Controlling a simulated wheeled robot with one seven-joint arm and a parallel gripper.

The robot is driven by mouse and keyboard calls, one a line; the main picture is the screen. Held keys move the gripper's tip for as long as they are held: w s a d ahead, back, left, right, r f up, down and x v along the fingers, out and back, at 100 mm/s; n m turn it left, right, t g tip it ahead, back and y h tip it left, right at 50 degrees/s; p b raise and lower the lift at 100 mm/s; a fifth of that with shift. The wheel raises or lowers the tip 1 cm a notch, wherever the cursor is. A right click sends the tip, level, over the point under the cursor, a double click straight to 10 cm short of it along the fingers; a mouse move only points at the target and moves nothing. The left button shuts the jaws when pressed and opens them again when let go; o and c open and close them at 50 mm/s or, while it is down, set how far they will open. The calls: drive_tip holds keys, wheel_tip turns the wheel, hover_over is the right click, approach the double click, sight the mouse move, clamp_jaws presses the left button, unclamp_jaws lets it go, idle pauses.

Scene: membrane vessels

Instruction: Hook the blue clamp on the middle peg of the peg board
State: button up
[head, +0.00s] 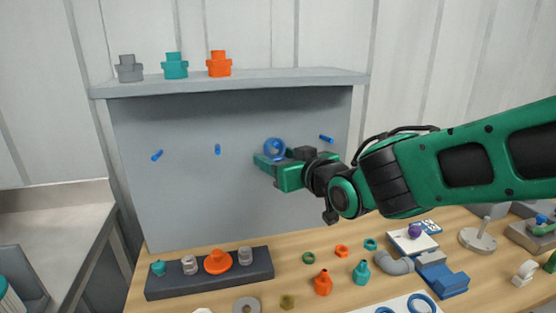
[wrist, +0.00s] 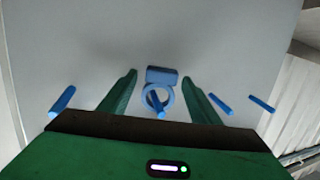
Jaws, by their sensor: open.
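The blue clamp (head: 275,141) is at the grey peg board (head: 180,205). In the wrist view the clamp (wrist: 162,75) has a ring and a short thick cylinder. A blue peg (wrist: 157,104) shows through the ring, so the clamp appears to hang on it. In the head view other blue pegs stand to its left (head: 217,149), farther left (head: 157,155) and to its right (head: 326,138). My gripper (head: 268,163) is open, with its fingers (wrist: 160,95) on either side of the clamp and gaps between. Its fingers hide part of the clamp in the head view.
A shelf (head: 240,80) above the board holds grey, teal and orange fittings. A dark rack (head: 205,280) with fittings stands below the board. Loose rings, nozzles and a grey elbow pipe (head: 394,264) lie on the wooden bench. Space before the board is otherwise clear.

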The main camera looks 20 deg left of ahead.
drive_tip(key=shift+d, duration=0.1)
drive_tip(key=v, duration=1)
drive_tip(key=w+d+f+m+g+h, duration=0.1)
drive_tip(key=d+f+m+h, duration=0.2)
drive_tip(key=d, duration=0.8)
drive_tip(key=w+d+f+m+h, duration=0.2)
drive_tip(key=d+f+h, duration=0.2)
drive_tip(key=d, duration=0.7)
drive_tip(key=w+d+f+m+g+h, duration=0.1)
drive_tip(key=d+f+m+h, duration=0.2)
drive_tip(key=d, duration=0.8)
drive_tip(key=s+d+f+m+g+h, duration=0.1)
drive_tip(key=s+d+f+g, duration=0.1)
drive_tip(key=s+d+f, duration=0.3)
drive_tip(key=s+d+m+g+h, duration=0.2)
drive_tip(key=s+d, duration=0.2)
drive_tip(key=d, duration=0.4)
drive_tip(key=s+d+f+m+g, duration=0.1)
drive_tip(key=s+d+m+g, duration=0.1)
drive_tip(key=s, duration=0.6)
drive_tip(key=s+d+f+m+g+y, duration=0.1)
drive_tip(key=s+d+m+g, duration=0.1)
drive_tip(key=s, duration=0.7)
drive_tip(key=d+g, duration=0.1)
drive_tip(key=d, duration=0.1)
drive_tip(key=shift+s+d+f+m, duration=0.25)
drive_tip(key=shift+d+f+m, duration=0.1)
drive_tip(key=shift+m, duration=0.05)
